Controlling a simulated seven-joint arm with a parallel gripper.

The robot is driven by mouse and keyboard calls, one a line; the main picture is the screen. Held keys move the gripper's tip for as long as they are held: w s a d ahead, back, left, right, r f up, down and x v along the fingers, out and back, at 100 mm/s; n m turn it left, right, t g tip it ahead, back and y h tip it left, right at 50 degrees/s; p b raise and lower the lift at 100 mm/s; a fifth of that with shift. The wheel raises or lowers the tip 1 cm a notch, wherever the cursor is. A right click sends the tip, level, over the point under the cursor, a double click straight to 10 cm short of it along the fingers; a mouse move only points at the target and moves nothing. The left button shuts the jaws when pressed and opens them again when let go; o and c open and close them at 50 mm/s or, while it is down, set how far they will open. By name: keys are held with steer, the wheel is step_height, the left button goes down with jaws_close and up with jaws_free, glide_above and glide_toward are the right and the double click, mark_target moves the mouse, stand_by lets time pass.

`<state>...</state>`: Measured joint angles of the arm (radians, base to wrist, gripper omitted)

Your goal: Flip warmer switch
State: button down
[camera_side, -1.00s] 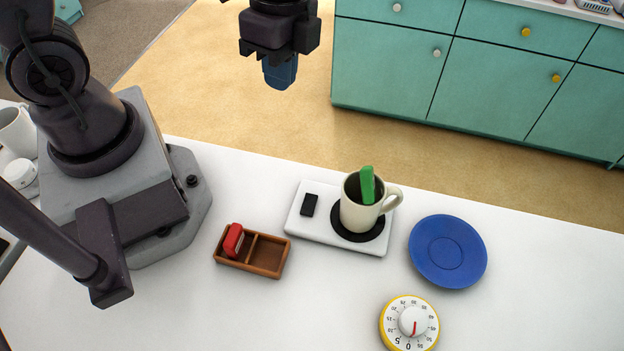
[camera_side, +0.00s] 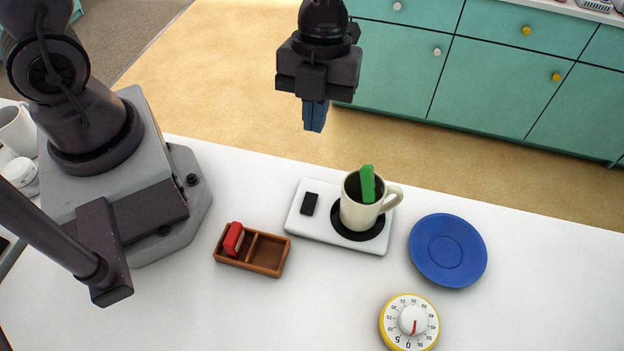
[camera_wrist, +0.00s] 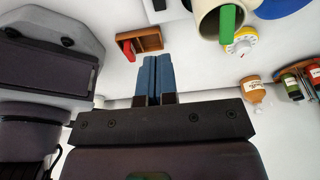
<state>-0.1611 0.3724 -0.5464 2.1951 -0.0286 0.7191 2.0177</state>
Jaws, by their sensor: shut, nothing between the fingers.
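The warmer (camera_side: 304,225) is a white slab on the counter with a black round plate (camera_side: 340,229) at its right end. Its black switch (camera_side: 309,204) is a small block near the left end; I cannot tell its setting. A cream mug (camera_side: 357,209) with a green object (camera_side: 367,183) in it stands on the plate. My gripper (camera_side: 314,128) is shut and empty, in the air above and behind the warmer, apart from it. In the wrist view the shut blue fingers (camera_wrist: 155,75) point toward the counter, and a part of the warmer (camera_wrist: 178,10) shows at the top.
A wooden two-part tray (camera_side: 266,271) with a red object (camera_side: 233,239) in its left compartment lies left of the warmer. A blue saucer (camera_side: 448,251) and a yellow-rimmed timer (camera_side: 409,322) are on the right. Bottles (camera_wrist: 254,90) show in the wrist view.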

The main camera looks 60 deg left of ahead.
glide_toward(310, 198)
steer(key=x, duration=0.5)
steer(key=shift+s+d+f, duration=0.1)
steer(key=shift+s+d, duration=0.15)
steer(key=shift+w+a+f, duration=0.1)
steer(key=shift+w+f, duration=0.05)
steer(key=shift+f, duration=0.7)
steer(key=shift+w+a+f+g+h, duration=0.1)
steer(key=shift+f+g+h, duration=0.3)
steer(key=shift+g, duration=0.1)
steer(key=shift+s+d+r, duration=0.3)
steer(key=shift+s+d, duration=0.2)
